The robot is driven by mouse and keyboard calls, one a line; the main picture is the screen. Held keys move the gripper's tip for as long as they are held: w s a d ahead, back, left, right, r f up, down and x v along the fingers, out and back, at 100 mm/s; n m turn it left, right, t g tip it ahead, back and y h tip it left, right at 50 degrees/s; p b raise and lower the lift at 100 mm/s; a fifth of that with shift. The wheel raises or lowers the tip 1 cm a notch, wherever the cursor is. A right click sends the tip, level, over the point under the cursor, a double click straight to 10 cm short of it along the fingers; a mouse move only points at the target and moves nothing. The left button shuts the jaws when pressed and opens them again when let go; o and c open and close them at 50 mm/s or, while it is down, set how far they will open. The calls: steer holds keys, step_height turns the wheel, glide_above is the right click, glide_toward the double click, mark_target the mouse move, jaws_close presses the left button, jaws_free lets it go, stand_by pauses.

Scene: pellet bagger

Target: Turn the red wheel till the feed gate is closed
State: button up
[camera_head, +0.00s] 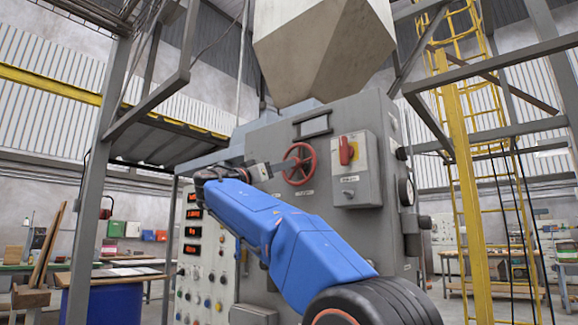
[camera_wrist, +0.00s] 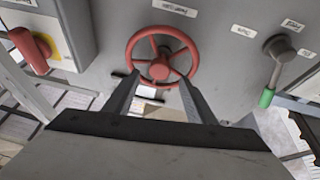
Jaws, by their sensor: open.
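The red wheel (camera_head: 299,166) is mounted on the front of the grey machine, a spoked ring with a central hub. In the wrist view the red wheel (camera_wrist: 160,69) is straight ahead, with its labels upside down. My gripper (camera_head: 287,167) is at the left side of the wheel in the head view. In the wrist view my gripper (camera_wrist: 159,80) has its two fingers apart, one each side of the hub, overlapping the lower rim. Nothing is held. I cannot tell whether the fingers touch the wheel. I cannot make out the feed gate or its state.
A grey box with a red switch (camera_head: 346,151) is right of the wheel; the red handle (camera_wrist: 32,47) also shows in the wrist view. A green-tipped lever (camera_wrist: 267,97) is on the other side. A button panel (camera_head: 205,262) stands lower left, a yellow ladder (camera_head: 462,165) right.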

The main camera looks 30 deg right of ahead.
steer(key=shift+x, duration=2.55)
steer(key=shift+c, duration=0.3)
jaws_close()
